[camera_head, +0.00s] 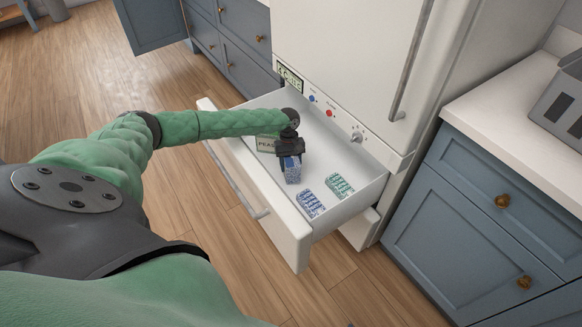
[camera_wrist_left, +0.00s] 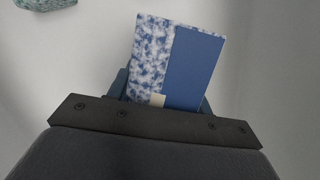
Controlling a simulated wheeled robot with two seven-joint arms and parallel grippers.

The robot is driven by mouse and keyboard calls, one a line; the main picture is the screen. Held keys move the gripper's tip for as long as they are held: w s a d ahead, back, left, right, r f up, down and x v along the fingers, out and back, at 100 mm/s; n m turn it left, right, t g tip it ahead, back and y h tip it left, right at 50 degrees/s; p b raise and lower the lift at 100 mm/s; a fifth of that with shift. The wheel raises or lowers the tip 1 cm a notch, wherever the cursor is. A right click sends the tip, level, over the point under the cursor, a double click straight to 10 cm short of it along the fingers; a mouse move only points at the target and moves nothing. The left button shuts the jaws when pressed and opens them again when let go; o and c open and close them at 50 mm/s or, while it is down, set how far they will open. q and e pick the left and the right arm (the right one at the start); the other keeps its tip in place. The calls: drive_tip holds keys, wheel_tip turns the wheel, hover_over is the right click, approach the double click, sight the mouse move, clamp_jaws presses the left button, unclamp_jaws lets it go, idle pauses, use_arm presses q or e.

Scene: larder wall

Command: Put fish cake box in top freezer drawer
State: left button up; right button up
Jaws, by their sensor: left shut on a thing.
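My left gripper (camera_head: 290,153) reaches in over the open top freezer drawer (camera_head: 238,182), pointing down. It is shut on a blue and white patterned box (camera_head: 292,172), which I take to be the fish cake box. The box also shows in the left wrist view (camera_wrist_left: 178,62), upright between the fingers, with a plain blue panel on its right half. The box is inside the drawer's outline; I cannot tell whether its bottom touches the drawer floor. My right gripper is not in view.
In the drawer are a box lettered "PEAS" (camera_head: 266,145) behind my gripper, a blue and white box (camera_head: 311,203) and a green and white box (camera_head: 340,185). Bare drawer floor lies around them. The white freezer body (camera_head: 340,60) rises behind. Blue cabinets (camera_head: 440,220) stand at right.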

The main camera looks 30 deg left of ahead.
use_arm(q)
drive_tip(key=shift+f, duration=0.75)
drive_tip(key=shift+f, duration=0.1)
drive_tip(key=o, duration=1.3)
drive_tip(key=shift+c, duration=0.2)
drive_tip(key=v, duration=1.2)
